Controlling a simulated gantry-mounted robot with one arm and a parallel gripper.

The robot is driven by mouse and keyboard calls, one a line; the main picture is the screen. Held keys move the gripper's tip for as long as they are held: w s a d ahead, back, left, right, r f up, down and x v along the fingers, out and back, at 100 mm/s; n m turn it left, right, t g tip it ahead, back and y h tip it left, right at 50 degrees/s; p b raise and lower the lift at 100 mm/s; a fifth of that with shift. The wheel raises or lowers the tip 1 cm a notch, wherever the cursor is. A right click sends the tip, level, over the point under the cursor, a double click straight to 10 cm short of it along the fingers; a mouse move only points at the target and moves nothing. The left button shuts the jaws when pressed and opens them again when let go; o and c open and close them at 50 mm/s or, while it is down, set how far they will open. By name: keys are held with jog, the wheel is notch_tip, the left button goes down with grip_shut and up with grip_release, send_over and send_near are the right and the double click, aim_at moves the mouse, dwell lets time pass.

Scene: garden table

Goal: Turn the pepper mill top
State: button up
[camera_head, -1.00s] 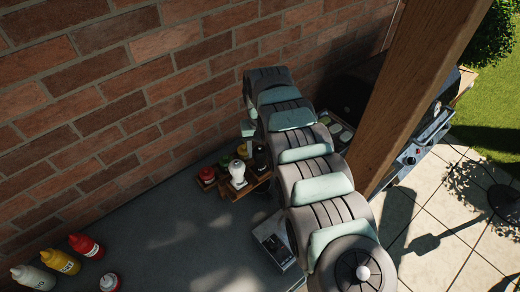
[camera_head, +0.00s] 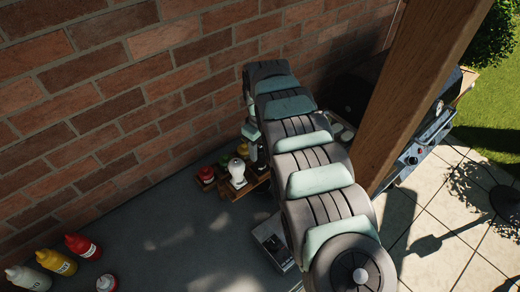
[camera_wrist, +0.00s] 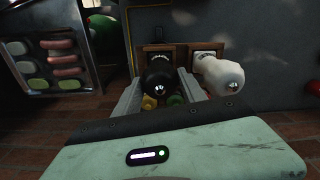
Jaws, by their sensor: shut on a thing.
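My gripper (camera_wrist: 160,85) is shut on the black pepper mill (camera_wrist: 159,72) in the wrist view, with one pale finger on each side of its dark round top. The white mill (camera_wrist: 221,77) stands beside it on the right, outside the fingers. In the head view the white mill (camera_head: 237,172) stands in a wooden caddy (camera_head: 228,192). The black mill (camera_head: 261,155) is just to its right, partly hidden by my arm. My fingertips are mostly hidden in the head view.
Red (camera_head: 206,175) and green containers share the caddy by the brick wall (camera_head: 120,90). Several sauce bottles (camera_head: 56,262) stand at the table's left. A grill (camera_head: 430,140) lies beyond the wooden post (camera_head: 405,95). The mid-left tabletop (camera_head: 165,230) is clear.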

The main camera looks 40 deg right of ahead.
aim_at(260, 148)
jog(key=n+b, duration=0.1)
jog(key=n, duration=0.4)
jog(key=shift+f+n, duration=0.1)
jog(key=shift+n, duration=0.2)
jog(key=shift+n+b, duration=0.45)
jog(key=shift+n, duration=1.75)
jog(key=o, duration=1.4)
jog(key=shift+c, duration=0.2)
notch_tip(260, 148, up, 11)
jog(key=shift+f+b, duration=0.15)
jog(key=shift+b, duration=0.8)
